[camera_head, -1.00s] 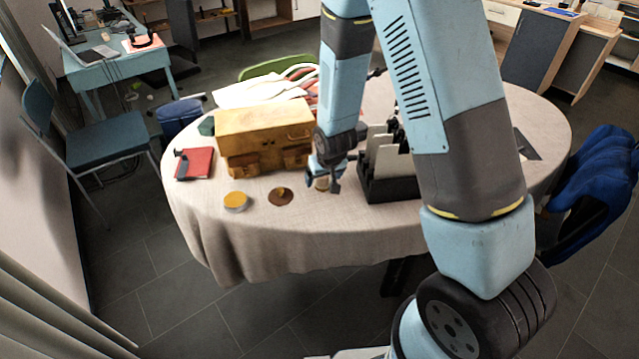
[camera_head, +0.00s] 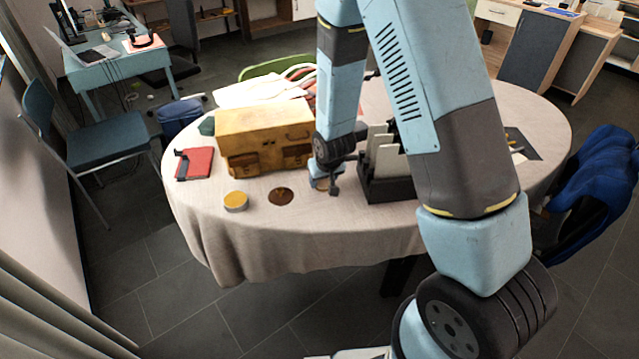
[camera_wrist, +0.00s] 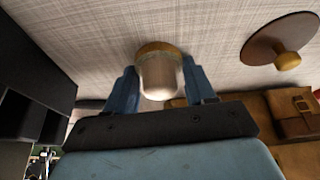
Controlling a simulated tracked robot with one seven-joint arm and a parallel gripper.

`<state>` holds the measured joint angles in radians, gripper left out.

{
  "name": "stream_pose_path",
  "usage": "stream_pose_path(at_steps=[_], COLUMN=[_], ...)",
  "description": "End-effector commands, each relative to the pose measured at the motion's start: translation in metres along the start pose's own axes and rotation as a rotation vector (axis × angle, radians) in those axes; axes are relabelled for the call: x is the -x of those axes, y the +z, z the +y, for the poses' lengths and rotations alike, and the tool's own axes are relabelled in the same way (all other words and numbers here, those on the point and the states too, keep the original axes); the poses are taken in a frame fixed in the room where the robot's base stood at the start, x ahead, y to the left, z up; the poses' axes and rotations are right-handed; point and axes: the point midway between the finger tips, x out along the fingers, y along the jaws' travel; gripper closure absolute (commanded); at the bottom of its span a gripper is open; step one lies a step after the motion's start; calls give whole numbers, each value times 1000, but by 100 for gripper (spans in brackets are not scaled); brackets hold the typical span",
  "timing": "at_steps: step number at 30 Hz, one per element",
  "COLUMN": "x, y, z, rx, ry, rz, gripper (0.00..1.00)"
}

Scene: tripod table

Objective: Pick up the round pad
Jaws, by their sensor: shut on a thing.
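My gripper (camera_head: 326,184) is low over the cloth-covered table (camera_head: 230,245), at the left of the black rack. In the wrist view my gripper (camera_wrist: 162,88) is shut on a pale, round-ended piece (camera_wrist: 160,78) with a tan band (camera_wrist: 158,47) at its far end. That end is at or just above the cloth; I cannot tell whether it touches. Left of my gripper lie a flat brown disc (camera_head: 281,197) and a low round tin (camera_head: 236,203) with a yellow top. The wrist view shows the brown disc (camera_wrist: 266,36) with a tan knob. I cannot tell for certain which is the round pad.
A black rack (camera_head: 385,188) with upright pale panels stands close right of my gripper. A tan leather case (camera_head: 262,130) stands behind left. A red book (camera_head: 197,162) lies at the left. The table's front strip is clear. Chairs stand at both sides.

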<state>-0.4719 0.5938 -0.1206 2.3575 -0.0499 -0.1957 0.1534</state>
Motion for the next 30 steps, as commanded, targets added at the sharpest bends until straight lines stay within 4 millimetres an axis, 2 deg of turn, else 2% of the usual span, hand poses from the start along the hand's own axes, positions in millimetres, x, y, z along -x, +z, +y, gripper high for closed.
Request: stream_pose_path(at_steps=[1,6,14,20,30], x=[0,0,5,26,73], y=[0,0,-2,-11,-31], z=[0,0,0,1,2], rx=[0,0,0,-1,0], ry=[0,0,0,0,-1], rz=[0,0,1,3,3], gripper=[66,81,81,81,81])
